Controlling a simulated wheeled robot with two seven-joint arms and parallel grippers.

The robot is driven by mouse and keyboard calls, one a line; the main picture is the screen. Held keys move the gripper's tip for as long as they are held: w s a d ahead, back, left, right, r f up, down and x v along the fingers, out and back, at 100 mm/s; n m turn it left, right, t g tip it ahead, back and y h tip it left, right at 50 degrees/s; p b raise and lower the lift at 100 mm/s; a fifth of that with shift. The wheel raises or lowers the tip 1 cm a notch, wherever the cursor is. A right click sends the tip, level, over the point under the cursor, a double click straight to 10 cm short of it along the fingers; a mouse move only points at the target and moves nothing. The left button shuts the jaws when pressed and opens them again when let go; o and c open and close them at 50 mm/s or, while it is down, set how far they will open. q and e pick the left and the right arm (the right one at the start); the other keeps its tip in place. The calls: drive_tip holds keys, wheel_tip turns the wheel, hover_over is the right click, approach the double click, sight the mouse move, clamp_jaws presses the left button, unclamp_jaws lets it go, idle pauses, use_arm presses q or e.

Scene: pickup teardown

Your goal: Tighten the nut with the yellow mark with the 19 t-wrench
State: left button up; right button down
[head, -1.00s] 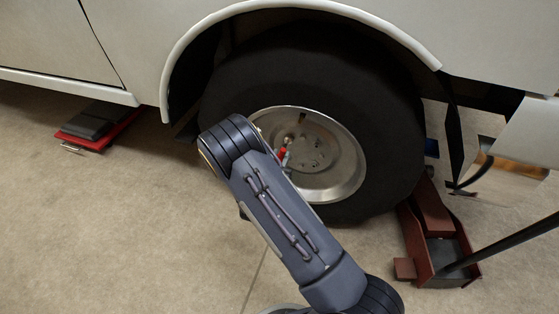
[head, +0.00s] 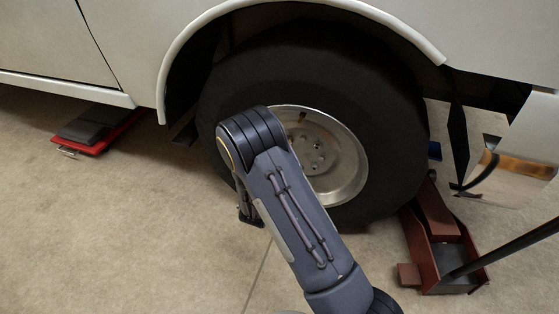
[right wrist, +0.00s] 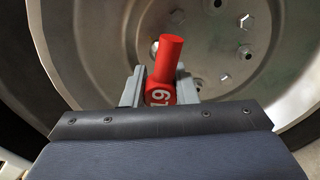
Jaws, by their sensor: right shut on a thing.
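The red T-wrench (right wrist: 168,58), marked 19, is held in my right gripper (right wrist: 161,88), whose two grey fingers are shut on it in the right wrist view. It stands in front of the wheel's metal rim (right wrist: 100,40). Several wheel nuts (right wrist: 245,52) show on the hub to the right of the wrench. No yellow mark is clear on them in the right wrist view. In the head view my right arm covers the wrench and the left part of the rim (head: 345,190). My left gripper is not in view.
The tyre (head: 395,120) sits under the white truck's wheel arch (head: 300,8). A dark red floor jack (head: 440,255) with a long handle stands right of the wheel. A red and black item (head: 95,130) lies on the floor at left. The floor at lower left is clear.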

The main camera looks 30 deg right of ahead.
drive_tip(key=shift+w+d+r, duration=0.1)
drive_tip(key=shift+d+r, duration=0.15)
drive_tip(key=shift+d, duration=0.15)
drive_tip(key=shift+m, duration=1.1)
drive_tip(key=shift+s+a+f, duration=0.2)
drive_tip(key=shift+s+a, duration=0.2)
drive_tip(key=shift+a, duration=0.1)
drive_tip(key=shift+s+a, duration=0.3)
drive_tip(key=shift+a, duration=0.1)
drive_tip(key=shift+a, duration=0.15)
